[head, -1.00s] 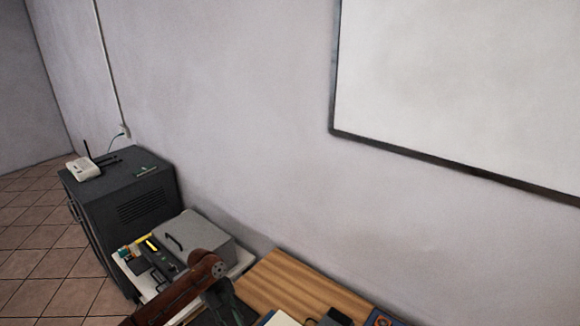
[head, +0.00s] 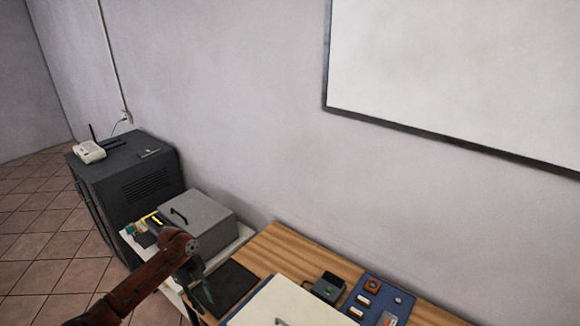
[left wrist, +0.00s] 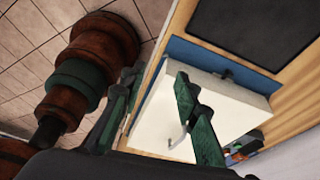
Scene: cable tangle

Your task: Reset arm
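My left arm comes in from the lower left in the head view, over the left end of the wooden table (head: 276,246). My left gripper (head: 205,294) hangs down beside a black mat (head: 236,282). In the left wrist view its two dark green fingers (left wrist: 154,80) are spread apart with nothing held between them. Beyond them lies a white box-like item (left wrist: 158,112) with a small metal handle (left wrist: 178,136). My right gripper is not in view.
A grey case (head: 198,222) sits on a white surface left of the table. A black cabinet (head: 128,185) carries a white router (head: 88,152). A small dark device (head: 328,287) and a blue board with parts (head: 378,300) stand on the table.

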